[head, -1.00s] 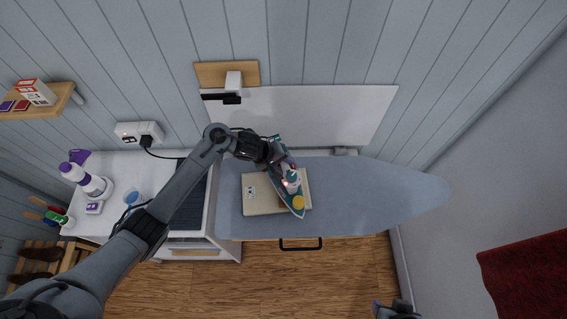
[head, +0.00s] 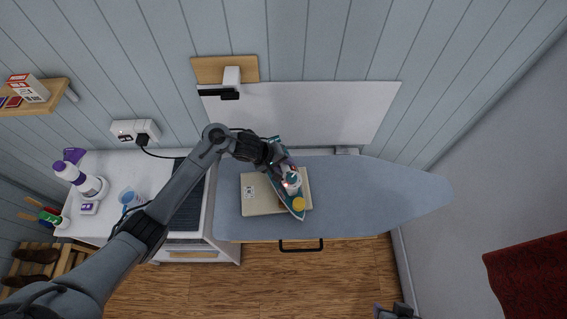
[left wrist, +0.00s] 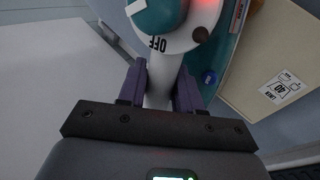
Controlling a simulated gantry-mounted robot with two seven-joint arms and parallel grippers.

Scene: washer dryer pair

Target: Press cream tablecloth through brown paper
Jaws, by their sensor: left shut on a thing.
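The cream tablecloth (head: 262,206) lies folded flat on the ironing board (head: 390,190); its care label also shows in the left wrist view (left wrist: 283,87). A teal and white iron (head: 293,182) rests over the cloth's right part, its yellow-capped end toward the front. My left gripper (head: 279,160) is shut on the iron's white handle; the left wrist view shows the handle (left wrist: 158,90) between the purple fingers, beside an "OFF" dial. I cannot make out brown paper for sure; the iron hides what lies under it. My right gripper (head: 397,311) is partly in view at the bottom edge.
A white counter (head: 115,170) at the left holds a purple-capped bottle (head: 85,180) and a blue cup (head: 130,198). A white panel (head: 320,110) stands along the wall behind. The board's right end is clear. A dark red cloth (head: 530,275) is at far right.

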